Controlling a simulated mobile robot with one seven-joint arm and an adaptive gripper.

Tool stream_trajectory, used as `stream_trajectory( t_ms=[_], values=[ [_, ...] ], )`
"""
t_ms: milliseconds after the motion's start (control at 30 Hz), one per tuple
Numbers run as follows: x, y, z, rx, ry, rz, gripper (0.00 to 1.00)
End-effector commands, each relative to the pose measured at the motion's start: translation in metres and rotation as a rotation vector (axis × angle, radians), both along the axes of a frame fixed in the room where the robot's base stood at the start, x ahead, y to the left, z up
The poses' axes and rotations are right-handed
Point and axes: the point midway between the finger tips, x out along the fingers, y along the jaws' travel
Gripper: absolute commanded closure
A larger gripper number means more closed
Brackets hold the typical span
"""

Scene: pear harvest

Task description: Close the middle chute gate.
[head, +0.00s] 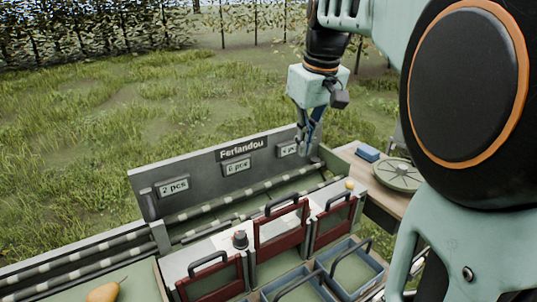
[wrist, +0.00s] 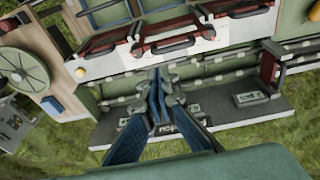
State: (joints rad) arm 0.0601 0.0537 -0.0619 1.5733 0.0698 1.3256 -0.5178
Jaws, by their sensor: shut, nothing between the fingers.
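Three dark red framed chute gates with dark handles stand in a row in the head view. The middle gate (head: 281,231) sits higher than the left gate (head: 213,282) and the right gate (head: 332,222), so it looks raised. Its handle (head: 282,205) stands clear at the top. The middle gate also shows in the wrist view (wrist: 176,26), top centre. My gripper (head: 304,152) is shut and empty, pointing down by the labelled back panel, behind and above the gates. In the wrist view my fingertips (wrist: 157,76) are together, apart from the middle handle.
The grey back panel (head: 205,178) carries count labels. A roller channel runs before it. Grey-blue crates (head: 357,268) stand below the gates. A dark knob (head: 240,240) stands between the left and middle gates. A pear (head: 102,292) lies at lower left. A round green scale (head: 392,175) stands right.

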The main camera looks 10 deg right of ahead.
Motion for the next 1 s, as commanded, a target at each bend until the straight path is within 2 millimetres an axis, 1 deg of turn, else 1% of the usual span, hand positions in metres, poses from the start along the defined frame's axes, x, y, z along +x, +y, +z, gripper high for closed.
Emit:
stream_trajectory(
  t_ms=[33, 100, 167, 267, 367, 700, 900, 1000],
  values=[
    [-0.001, 0.009, -0.001, 0.021, 0.010, 0.003, 1.00],
    [-0.001, 0.018, -0.003, 0.040, 0.017, 0.009, 1.00],
    [-0.002, 0.021, -0.005, 0.048, 0.021, 0.010, 1.00],
    [-0.001, 0.023, -0.013, 0.050, 0.025, 0.010, 1.00],
    [0.001, 0.024, -0.028, 0.049, 0.025, 0.011, 1.00],
    [0.014, 0.030, -0.099, 0.047, 0.026, 0.011, 1.00],
    [0.020, 0.033, -0.127, 0.047, 0.022, 0.011, 1.00],
    [0.021, 0.033, -0.135, 0.046, 0.021, 0.011, 1.00]
  ],
)
